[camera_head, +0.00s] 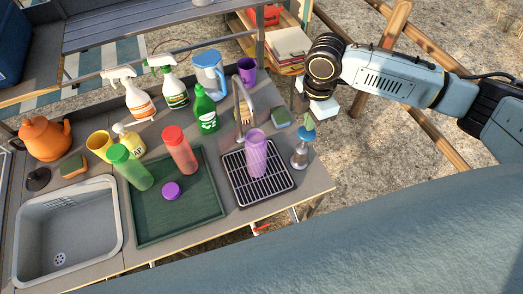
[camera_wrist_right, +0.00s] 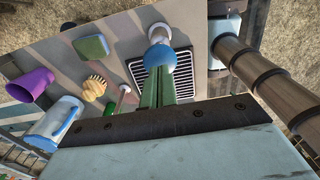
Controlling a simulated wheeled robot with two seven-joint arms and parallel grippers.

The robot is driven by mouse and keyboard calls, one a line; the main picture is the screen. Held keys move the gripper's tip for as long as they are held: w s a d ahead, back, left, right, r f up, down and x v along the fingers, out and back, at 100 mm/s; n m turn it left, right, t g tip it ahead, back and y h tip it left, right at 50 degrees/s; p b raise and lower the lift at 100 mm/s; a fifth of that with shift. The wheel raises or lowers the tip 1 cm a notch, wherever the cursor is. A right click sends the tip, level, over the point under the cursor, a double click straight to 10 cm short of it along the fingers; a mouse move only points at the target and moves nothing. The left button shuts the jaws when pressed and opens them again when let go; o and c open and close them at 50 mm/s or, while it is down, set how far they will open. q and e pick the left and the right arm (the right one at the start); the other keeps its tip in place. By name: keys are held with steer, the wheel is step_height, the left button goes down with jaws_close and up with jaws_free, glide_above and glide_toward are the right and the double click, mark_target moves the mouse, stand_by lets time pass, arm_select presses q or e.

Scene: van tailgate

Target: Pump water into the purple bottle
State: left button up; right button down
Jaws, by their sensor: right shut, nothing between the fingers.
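The purple bottle (camera_head: 256,158) stands upright and open-topped on the black drain grate (camera_head: 279,189), under the curved metal tap (camera_head: 238,98). A metal pump with a blue knob (camera_head: 305,135) stands at the counter's right end, beside the grate. My right gripper (camera_head: 309,123) is shut and empty, its green fingers pointing down right above the knob. In the right wrist view the fingertips (camera_wrist_right: 159,72) overlap the blue knob (camera_wrist_right: 161,56); whether they touch it I cannot tell. The bottle is not visible in that view. My left gripper is not in view.
A green tray (camera_head: 205,211) holds a red bottle (camera_head: 180,152), a green bottle (camera_head: 131,168) and a purple lid (camera_head: 171,190). A sink (camera_head: 112,235) is at the left. Spray bottles, a blue-lidded jug (camera_head: 210,75) and a purple cup (camera_head: 247,71) line the back.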

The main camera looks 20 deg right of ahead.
mark_target(307, 135)
steer(key=shift+f, duration=0.1)
steer(key=shift+s+f+b, duration=0.1)
steer(key=shift+f+b, duration=0.8)
steer(key=shift+f, duration=2)
steer(key=shift+r, duration=0.1)
step_height(307, 135, up, 4)
steer(key=p, duration=0.5)
steer(key=shift+r, duration=0.2)
steer(key=shift+f, duration=0.1)
